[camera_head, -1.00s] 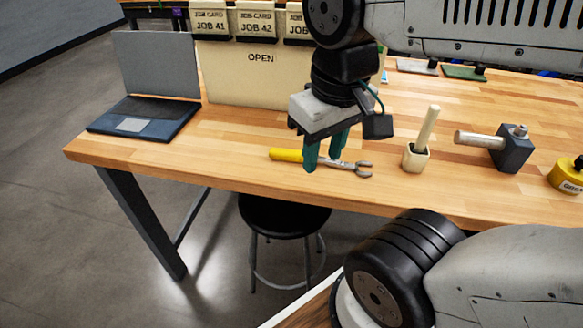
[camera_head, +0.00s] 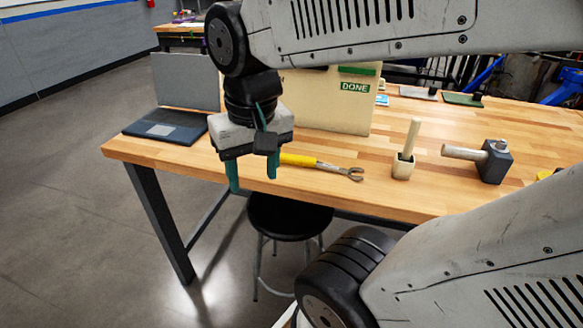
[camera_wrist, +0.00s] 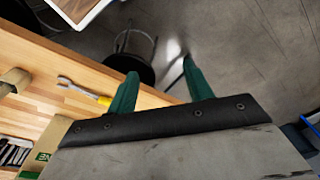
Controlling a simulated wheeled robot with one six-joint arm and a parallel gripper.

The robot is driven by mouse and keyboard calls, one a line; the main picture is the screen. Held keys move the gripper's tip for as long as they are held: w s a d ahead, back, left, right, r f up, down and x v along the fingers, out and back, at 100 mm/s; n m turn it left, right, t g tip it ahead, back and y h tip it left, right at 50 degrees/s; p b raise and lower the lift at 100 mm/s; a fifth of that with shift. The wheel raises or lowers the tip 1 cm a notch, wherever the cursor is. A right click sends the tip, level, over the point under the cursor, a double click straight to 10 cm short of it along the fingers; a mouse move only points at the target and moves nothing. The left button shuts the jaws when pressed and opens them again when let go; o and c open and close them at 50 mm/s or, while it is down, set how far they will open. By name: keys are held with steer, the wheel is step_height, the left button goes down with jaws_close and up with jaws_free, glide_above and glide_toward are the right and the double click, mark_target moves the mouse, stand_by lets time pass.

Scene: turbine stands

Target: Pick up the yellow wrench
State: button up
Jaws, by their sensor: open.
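The yellow wrench (camera_head: 318,163) lies flat on the wooden bench near its front edge, yellow handle to the left and grey open jaw to the right. My gripper (camera_head: 253,184) is open and empty, with two green fingers pointing down. In the head view it is left of the wrench, at the bench's front edge, and its right finger is close to the handle end. In the wrist view the wrench (camera_wrist: 82,91) lies left of both fingers (camera_wrist: 158,90), and part of its handle end is hidden behind the nearer finger.
A laptop (camera_head: 170,127) sits at the bench's left end. A cream job-card box (camera_head: 335,113) stands behind the gripper. A black stool (camera_head: 287,217) is under the front edge.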

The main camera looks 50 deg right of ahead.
steer(key=w+d+f+m, duration=0.2)
steer(key=w+d+m, duration=0.6)
steer(key=d+m, duration=0.4)
steer(key=m+g, duration=0.1)
steer(key=m, duration=1.4)
glide_above(308, 158)
steer(key=f, duration=0.7)
steer(key=shift+s+d+f, duration=0.1)
steer(key=shift+s+d, duration=0.15)
steer(key=f, duration=0.7)
steer(key=shift+w+a, duration=0.15)
steer(key=shift+a, duration=0.1)
steer(key=shift+f, duration=0.3)
jaws_close()
